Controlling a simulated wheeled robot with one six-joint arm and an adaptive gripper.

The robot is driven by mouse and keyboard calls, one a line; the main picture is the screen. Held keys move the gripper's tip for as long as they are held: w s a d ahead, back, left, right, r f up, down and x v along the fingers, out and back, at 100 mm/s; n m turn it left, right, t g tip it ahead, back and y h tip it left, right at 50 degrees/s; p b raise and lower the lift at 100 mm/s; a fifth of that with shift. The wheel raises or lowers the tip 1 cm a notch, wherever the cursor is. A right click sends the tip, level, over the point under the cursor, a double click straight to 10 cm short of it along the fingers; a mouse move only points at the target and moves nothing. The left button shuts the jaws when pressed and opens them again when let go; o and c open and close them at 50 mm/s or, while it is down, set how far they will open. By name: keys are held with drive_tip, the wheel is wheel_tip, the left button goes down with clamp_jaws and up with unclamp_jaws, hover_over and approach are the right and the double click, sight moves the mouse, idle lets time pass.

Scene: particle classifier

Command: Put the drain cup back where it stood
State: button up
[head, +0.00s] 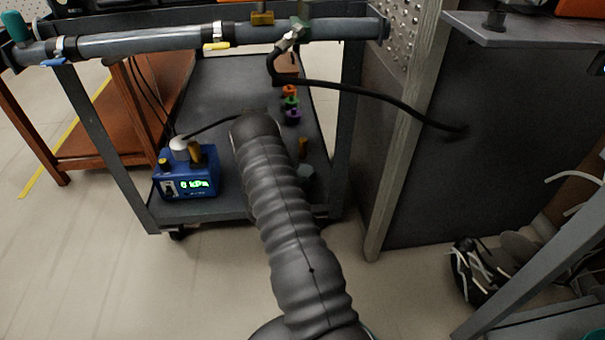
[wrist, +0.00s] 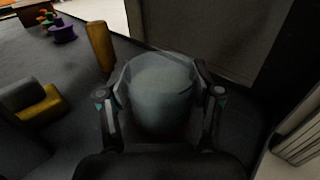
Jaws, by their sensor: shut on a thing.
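The drain cup (wrist: 160,92) is a translucent grey-green cup, upright in the middle of the wrist view. My gripper (wrist: 160,108) has one finger on each side of it and is shut on it. My gripper is hidden there behind the arm. I cannot tell whether the cup's base touches the shelf.
A yellow post (wrist: 100,45) stands just left of the cup. A blue pressure box (head: 187,178) reading 0 kPa sits on the shelf's left side. Orange, green and purple pieces (head: 292,116) stand farther back. A dark panel (wrist: 208,38) rises behind the cup.

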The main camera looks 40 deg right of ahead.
drive_tip(key=shift+f, duration=0.15)
drive_tip(key=o, duration=1.5)
drive_tip(key=shift+c, duration=0.2)
drive_tip(key=shift+r, duration=0.3)
drive_tip(key=v, duration=1.1)
drive_tip(key=shift+s+a+f, duration=0.1)
drive_tip(key=shift+a+f, duration=0.05)
drive_tip(key=shift+a, duration=0.35)
drive_tip(key=shift+s, duration=0.1)
